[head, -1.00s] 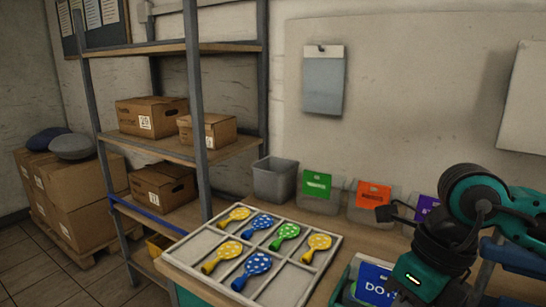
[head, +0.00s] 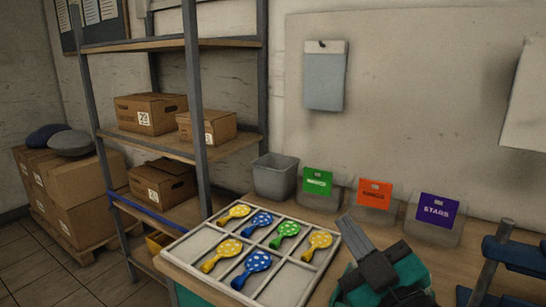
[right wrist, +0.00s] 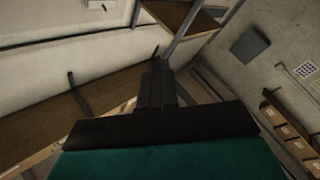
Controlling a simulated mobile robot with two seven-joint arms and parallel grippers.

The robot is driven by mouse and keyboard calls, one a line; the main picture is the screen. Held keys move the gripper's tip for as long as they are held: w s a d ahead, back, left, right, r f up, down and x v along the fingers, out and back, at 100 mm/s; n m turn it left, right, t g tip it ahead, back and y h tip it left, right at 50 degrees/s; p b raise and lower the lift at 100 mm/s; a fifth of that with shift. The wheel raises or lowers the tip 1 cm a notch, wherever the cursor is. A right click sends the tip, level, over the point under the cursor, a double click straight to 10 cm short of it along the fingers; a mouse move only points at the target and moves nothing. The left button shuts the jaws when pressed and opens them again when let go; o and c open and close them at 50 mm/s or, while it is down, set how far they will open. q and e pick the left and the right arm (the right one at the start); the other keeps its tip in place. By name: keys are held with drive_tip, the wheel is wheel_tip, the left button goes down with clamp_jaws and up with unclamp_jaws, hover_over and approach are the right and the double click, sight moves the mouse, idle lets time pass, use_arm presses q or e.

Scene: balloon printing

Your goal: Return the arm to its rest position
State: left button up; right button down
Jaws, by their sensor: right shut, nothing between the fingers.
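My right gripper (head: 353,230) is in the lower right of the head view, its fingers together and empty, pointing up and to the left. In the right wrist view its closed fingers (right wrist: 157,75) point away over a blurred, tilted view of the room. It appears just right of the white divided tray (head: 208,241) in the picture, and I see nothing held in it. My left gripper is in neither view.
The tray holds several dotted balloons, yellow (head: 317,241), blue (head: 252,268) and green (head: 287,230). Behind it stand a grey bin (head: 274,180) and bins labelled green (head: 318,182), orange (head: 375,194) and purple (head: 439,209). A shelf (head: 200,150) with boxes stands left.

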drive_tip(key=s+d+f+m+g+h, duration=0.1)
drive_tip(key=d+f+m+g+h, duration=0.1)
drive_tip(key=f, duration=0.3)
drive_tip(key=s+d+f+m+g+h, duration=0.2)
drive_tip(key=d+f+g, duration=0.1)
drive_tip(key=f, duration=0.3)
drive_tip(key=s+d+f+m+g+h, duration=0.2)
drive_tip(key=f, duration=0.4)
drive_tip(key=shift+d, duration=0.15)
drive_tip(key=s+d+f+m+g, duration=0.2)
drive_tip(key=s+f+g, duration=0.8)
drive_tip(key=s, duration=0.5)
drive_tip(key=w+a+f+t+y, duration=0.1)
drive_tip(key=w+a+f+t, duration=0.1)
drive_tip(key=w+f+t, duration=0.5)
wheel_tip(320, 180, down, 3)
drive_tip(key=shift+a+f+t+y, duration=0.1)
drive_tip(key=shift+a+t+y, duration=0.2)
drive_tip(key=shift+a+t, duration=0.15)
drive_tip(key=c, duration=1.8)
unclamp_jaws()
